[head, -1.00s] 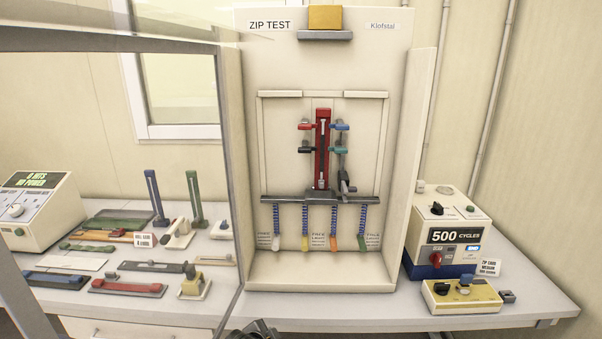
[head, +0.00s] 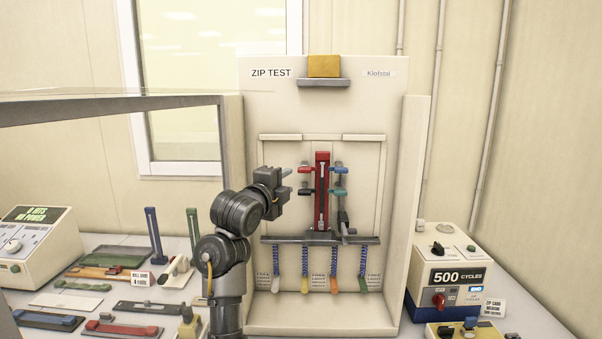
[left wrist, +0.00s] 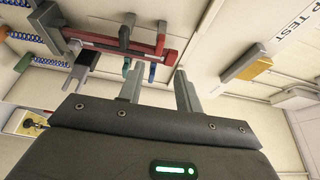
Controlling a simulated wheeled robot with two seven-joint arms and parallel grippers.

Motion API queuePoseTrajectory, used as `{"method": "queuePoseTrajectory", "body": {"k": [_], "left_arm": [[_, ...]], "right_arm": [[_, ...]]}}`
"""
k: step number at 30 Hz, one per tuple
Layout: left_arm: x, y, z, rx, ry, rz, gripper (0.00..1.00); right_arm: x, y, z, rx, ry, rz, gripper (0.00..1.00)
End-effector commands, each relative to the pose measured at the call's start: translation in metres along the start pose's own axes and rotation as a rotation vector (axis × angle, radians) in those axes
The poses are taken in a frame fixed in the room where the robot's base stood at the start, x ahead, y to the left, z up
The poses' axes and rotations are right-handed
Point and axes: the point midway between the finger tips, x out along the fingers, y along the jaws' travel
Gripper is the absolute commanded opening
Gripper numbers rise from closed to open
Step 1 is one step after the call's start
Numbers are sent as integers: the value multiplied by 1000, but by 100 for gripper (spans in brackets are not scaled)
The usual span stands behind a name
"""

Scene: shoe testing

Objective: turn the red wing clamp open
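The red wing clamp (head: 304,170) sits at the upper left of the upright red zip fixture (head: 322,200) in the ZIP TEST booth. In the left wrist view the red clamp (left wrist: 160,40) shows above and between my finger lines. My left gripper (head: 286,181) is just left of the red clamp in the head view, its fingers pointing toward the fixture. In the left wrist view its two fingers (left wrist: 158,82) are spread apart with nothing between them. Contact with the clamp is not visible. My right gripper is not in view.
A blue clamp (head: 340,170) and a teal clamp (head: 340,191) are on the right. A grey shelf (head: 275,239) with hanging springs lies below. The booth's left wall (head: 233,140) is beside my arm.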

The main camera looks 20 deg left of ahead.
Motion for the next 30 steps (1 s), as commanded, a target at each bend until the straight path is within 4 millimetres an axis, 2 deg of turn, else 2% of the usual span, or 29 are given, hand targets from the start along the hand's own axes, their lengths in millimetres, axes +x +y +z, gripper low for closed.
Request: {"method": "queuePoseTrajectory", "body": {"k": [9, 15, 21, 30], "left_arm": [[58, -5, 0, -3, 0, 5, 35], [86, -2, 0, -2, -1, 3, 35], [98, 0, 1, -1, -3, 2, 35], [99, 1, 1, -1, -3, 1, 33]], "right_arm": [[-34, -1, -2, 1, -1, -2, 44], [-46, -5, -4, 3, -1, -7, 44], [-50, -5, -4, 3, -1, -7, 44], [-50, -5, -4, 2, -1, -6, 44]]}}
